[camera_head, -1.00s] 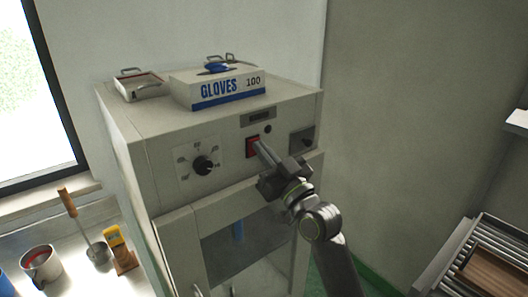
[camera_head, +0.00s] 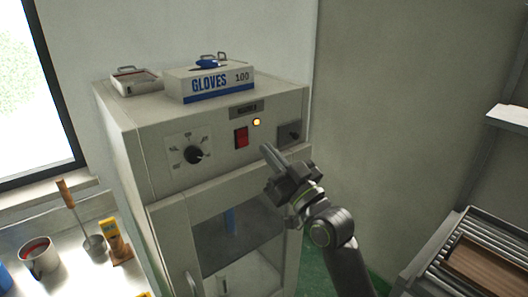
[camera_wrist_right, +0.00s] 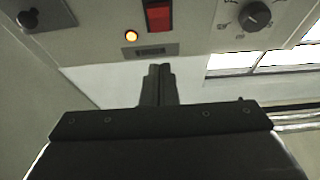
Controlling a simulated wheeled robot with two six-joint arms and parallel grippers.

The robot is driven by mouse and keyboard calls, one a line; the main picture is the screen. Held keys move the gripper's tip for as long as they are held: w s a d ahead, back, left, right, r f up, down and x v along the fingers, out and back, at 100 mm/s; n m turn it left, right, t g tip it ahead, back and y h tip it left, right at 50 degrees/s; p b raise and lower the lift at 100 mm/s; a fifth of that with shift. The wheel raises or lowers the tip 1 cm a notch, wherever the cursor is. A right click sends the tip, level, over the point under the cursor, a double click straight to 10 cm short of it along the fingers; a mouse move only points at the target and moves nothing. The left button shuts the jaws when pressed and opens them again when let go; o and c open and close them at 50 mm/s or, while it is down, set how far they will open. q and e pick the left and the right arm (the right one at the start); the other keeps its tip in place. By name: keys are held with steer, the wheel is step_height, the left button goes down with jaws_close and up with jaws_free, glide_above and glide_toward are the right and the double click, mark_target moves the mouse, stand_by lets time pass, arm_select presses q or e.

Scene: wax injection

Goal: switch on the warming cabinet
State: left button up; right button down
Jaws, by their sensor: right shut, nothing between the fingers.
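The warming cabinet (camera_head: 150,160) stands in the middle of the head view, with a red rocker switch (camera_head: 241,137) on its front panel. A small round lamp (camera_head: 257,122) beside the switch glows orange. The lamp (camera_wrist_right: 131,36) and the red switch (camera_wrist_right: 159,16) also show in the right wrist view. My right gripper (camera_head: 266,148) is shut and empty, to the right of and a little below the switch, apart from it. Its closed fingers (camera_wrist_right: 158,72) also show in the right wrist view. My left gripper is not in view.
A black dial (camera_head: 194,155) and a dark latch plate (camera_head: 289,134) flank the switch. A glove box (camera_head: 210,85) and a metal tray (camera_head: 136,82) sit on top. A counter with a pot (camera_head: 40,257) is at left; a roller rack (camera_head: 470,250) at right.

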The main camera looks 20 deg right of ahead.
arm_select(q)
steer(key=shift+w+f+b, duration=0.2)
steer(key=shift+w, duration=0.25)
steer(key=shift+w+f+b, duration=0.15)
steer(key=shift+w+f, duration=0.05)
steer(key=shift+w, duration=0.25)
arm_select(e)
steer(key=s+d, duration=0.2)
steer(key=s, duration=0.4)
steer(key=shift+d+f, duration=0.15)
steer(key=shift+f, duration=0.05)
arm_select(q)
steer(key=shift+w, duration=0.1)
arm_select(e)
steer(key=shift+s, duration=0.1)
